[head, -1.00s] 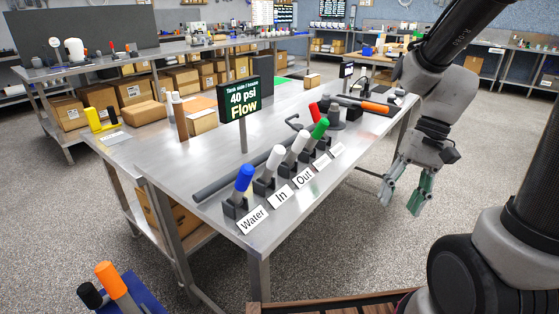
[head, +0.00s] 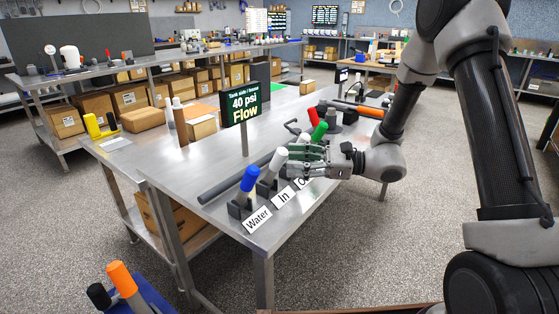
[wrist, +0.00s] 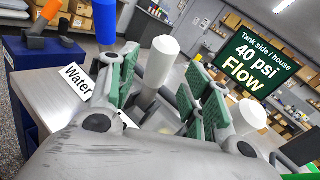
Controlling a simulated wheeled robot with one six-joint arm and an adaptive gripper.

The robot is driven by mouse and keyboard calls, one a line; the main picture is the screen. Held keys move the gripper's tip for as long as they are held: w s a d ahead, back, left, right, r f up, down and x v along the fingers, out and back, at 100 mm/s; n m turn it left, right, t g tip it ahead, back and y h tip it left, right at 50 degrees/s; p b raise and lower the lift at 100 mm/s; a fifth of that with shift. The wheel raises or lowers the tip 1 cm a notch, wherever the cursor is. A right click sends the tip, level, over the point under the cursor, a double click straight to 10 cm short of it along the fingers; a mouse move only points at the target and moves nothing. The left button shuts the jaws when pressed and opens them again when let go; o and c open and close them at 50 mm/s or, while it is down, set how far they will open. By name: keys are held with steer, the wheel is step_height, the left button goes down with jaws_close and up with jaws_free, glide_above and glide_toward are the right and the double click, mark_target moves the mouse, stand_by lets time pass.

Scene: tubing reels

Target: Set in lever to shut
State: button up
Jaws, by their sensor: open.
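The In lever has a white handle (head: 275,164) on a dark base, just right of the blue Water lever (head: 249,180). Its label "In" (head: 282,197) lies in front of it. My gripper (head: 292,158) is open and reaches in from the right over the lever row, close to the In lever. In the wrist view the In lever's white handle (wrist: 160,62) stands between my two green-padded fingers (wrist: 163,88), with no clear grip on it.
A dark sign (head: 241,104) behind the levers reads "Tank side / house 40 psi Flow". A green lever (head: 319,131) and a red lever (head: 313,115) stand farther along the row. A dark pipe (head: 225,185) runs behind the levers.

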mark_target(279, 159)
steer(key=a, duration=0.4)
steer(key=shift+w+a, duration=0.3)
steer(key=shift+a, duration=0.1)
jaws_close()
